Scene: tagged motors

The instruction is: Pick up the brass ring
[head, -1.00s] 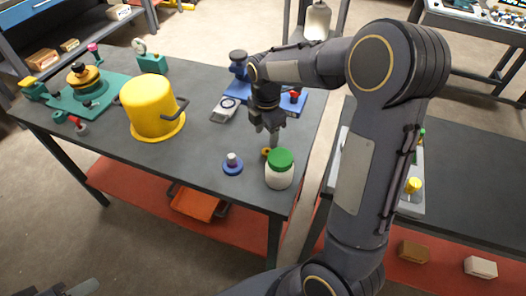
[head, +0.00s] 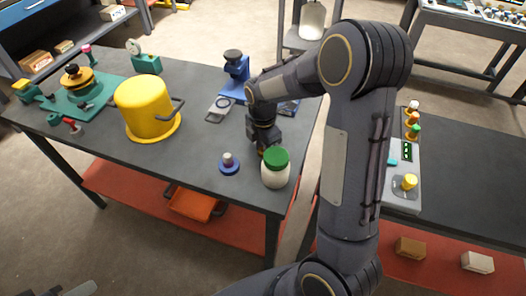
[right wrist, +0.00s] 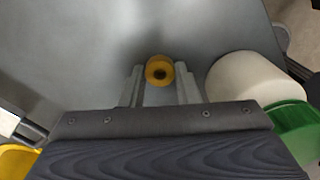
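The brass ring (right wrist: 151,68) is a small yellow ring with a dark centre on the grey tabletop. In the right wrist view it sits between the two fingertips of my right gripper (right wrist: 159,74), with narrow gaps at its sides. My right gripper looks open and points down at the table. In the head view the right gripper (head: 263,148) is low beside the green-lidded jar, and it mostly hides the ring there. A bit of my left gripper (head: 75,290) shows at the bottom left edge; its fingers cannot be made out.
A blue-based peg (head: 229,166) is just left. A yellow pot (head: 146,106) and blue stand (head: 235,72) are farther off.

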